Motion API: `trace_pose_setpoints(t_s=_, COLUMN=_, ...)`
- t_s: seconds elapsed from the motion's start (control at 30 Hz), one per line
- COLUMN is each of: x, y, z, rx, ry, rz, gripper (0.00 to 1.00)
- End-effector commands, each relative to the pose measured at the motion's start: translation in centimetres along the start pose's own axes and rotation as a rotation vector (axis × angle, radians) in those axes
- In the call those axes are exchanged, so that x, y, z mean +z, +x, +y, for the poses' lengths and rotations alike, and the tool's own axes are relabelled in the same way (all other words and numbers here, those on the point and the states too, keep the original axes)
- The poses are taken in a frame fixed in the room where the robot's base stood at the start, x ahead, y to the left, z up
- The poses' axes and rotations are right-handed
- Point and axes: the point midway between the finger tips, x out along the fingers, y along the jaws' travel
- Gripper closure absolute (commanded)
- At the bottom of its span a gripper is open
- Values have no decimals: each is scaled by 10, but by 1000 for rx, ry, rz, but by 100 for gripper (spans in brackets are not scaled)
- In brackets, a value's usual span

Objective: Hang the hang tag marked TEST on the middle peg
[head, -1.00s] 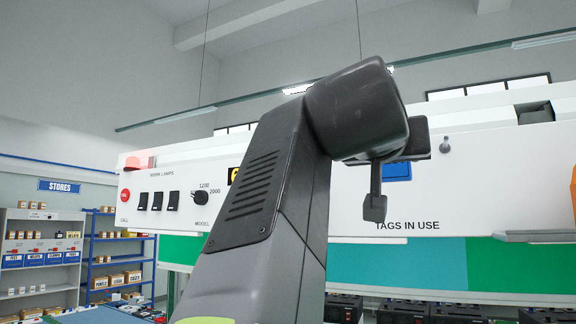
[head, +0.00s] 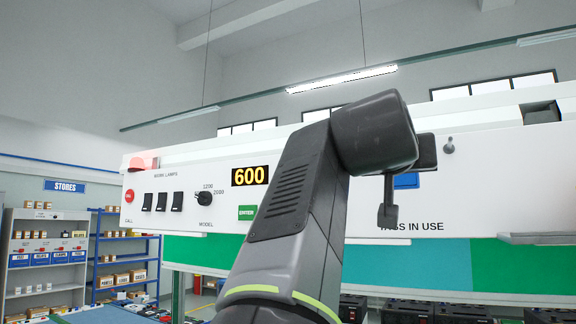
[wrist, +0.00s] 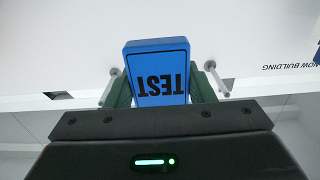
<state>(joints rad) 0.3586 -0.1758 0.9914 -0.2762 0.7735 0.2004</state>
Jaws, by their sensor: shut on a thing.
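The blue hang tag (wrist: 157,62) marked TEST is between my gripper's green fingers in the wrist view, its lettering upside down there. My gripper (wrist: 163,92) is shut on it. Two metal pegs show in the wrist view, a left one (wrist: 112,86) and a right one (wrist: 216,79), either side of the tag. In the head view the blue tag (head: 406,180) is partly hidden by my gripper (head: 388,212), in front of the white panel. A peg (head: 449,147) shows to its right. Whether the tag touches any peg I cannot tell.
The white panel (head: 480,190) carries the print TAGS IN USE, a 600 display (head: 250,176), switches (head: 162,202) and a knob (head: 204,198). A ledge (head: 545,238) juts out at the right. In the wrist view, another blue piece (wrist: 317,56) is cut off at the right edge.

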Motion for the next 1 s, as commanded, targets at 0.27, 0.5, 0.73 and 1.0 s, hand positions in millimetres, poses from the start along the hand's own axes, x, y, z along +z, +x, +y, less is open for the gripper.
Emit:
trace_pose_setpoints(t_s=0.27, x=1, y=17, z=0, rx=1, ry=0, rz=0, gripper=74)
trace_pose_setpoints(t_s=0.5, x=2, y=32, z=0, rx=1, ry=-1, rz=-1, gripper=74)
trace_pose_setpoints(t_s=0.73, x=8, y=41, z=0, rx=0, ry=0, rz=0, gripper=74)
trace_pose_setpoints(t_s=1.0, x=10, y=46, z=0, rx=0, ry=0, rz=0, gripper=74)
